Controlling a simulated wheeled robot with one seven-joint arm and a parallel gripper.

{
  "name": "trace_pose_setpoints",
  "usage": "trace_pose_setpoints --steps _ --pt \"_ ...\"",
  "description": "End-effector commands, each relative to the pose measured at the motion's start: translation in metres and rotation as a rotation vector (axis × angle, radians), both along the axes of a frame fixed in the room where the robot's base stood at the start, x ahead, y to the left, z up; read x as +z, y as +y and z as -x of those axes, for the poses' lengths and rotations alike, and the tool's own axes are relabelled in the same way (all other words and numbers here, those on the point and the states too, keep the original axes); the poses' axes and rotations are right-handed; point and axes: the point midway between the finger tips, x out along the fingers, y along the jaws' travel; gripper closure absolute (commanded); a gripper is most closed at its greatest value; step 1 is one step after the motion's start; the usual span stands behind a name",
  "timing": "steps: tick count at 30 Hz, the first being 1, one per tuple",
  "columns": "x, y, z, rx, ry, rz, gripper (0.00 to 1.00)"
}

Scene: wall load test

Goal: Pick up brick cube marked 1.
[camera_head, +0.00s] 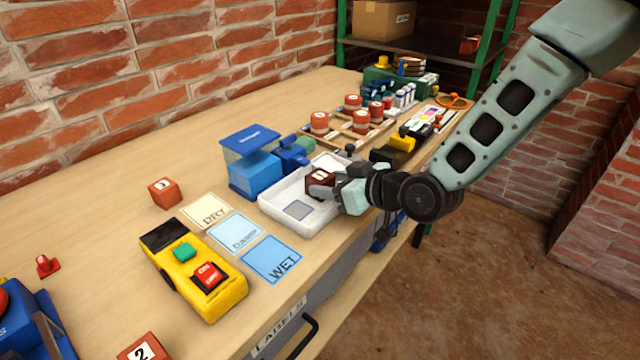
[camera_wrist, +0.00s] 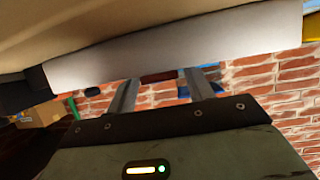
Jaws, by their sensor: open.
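A dark red brick cube (camera_head: 320,180) with a white label sits in or just above the white tray (camera_head: 290,224); the mark on its label is too small to read surely. My gripper (camera_head: 326,190) is open at the cube, with a finger beside its near side; I cannot tell whether it touches. In the wrist view my two fingers (camera_wrist: 162,80) are spread apart, and a strip of the dark red cube (camera_wrist: 158,77) shows between them below the white tray wall (camera_wrist: 170,45). The rest of the cube is hidden there.
A cube marked 3 (camera_head: 165,193) and a cube marked 2 (camera_head: 142,348) lie apart on the bench. A blue box (camera_head: 254,175) stands left of the tray. A yellow meter (camera_head: 194,270) and DRY, DAMP and WET cards (camera_head: 271,259) are nearer. Red-brown weights (camera_head: 361,121) stand behind.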

Motion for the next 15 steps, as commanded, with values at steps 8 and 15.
trace_pose_setpoints --steps 8,15 --pt "-0.011 0.024 -0.023 0.001 0.000 -0.001 0.48" --pt "-0.011 0.026 -0.025 0.000 -0.001 -0.001 0.48"
